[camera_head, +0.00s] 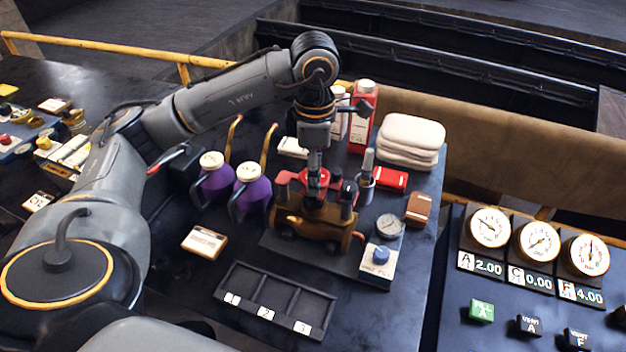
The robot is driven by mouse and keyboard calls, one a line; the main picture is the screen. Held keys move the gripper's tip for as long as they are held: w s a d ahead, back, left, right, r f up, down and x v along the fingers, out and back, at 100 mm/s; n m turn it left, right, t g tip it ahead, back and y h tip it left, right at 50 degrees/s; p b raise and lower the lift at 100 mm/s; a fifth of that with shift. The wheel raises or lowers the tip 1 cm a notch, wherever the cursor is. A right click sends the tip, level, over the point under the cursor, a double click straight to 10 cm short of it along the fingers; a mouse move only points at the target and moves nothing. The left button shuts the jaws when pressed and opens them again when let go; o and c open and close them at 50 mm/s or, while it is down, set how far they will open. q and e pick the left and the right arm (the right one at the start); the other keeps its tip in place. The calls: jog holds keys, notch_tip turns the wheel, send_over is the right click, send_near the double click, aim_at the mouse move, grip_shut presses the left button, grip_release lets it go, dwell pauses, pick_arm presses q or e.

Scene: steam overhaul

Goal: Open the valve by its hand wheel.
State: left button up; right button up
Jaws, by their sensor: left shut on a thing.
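A brown valve body (303,227) sits on a dark base plate near the middle of the dark table. Its red hand wheel (288,179) is on top, partly hidden by my gripper. My left gripper (314,180) points down onto the hand wheel from above and is shut on it. Its fingertips are small here and partly merge with the red parts. How far the valve is open cannot be read from this view. My right gripper is not in view.
A gauge (389,226) and a blue button (380,257) stand right of the valve. Two purple oil cans (252,190) are at left. A dark three-slot tray (275,297) lies in front. Folded white cloths (411,140) are behind. A panel with three gauges (538,242) stands at right.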

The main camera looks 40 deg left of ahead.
pick_arm(q)
jog(key=n, duration=0.5)
jog(key=shift+n, duration=0.3)
jog(key=n, duration=0.4)
jog(key=shift+n, duration=0.3)
jog(key=shift+c, duration=0.6)
jog(key=o, duration=1.5)
jog(key=shift+c, duration=1.5)
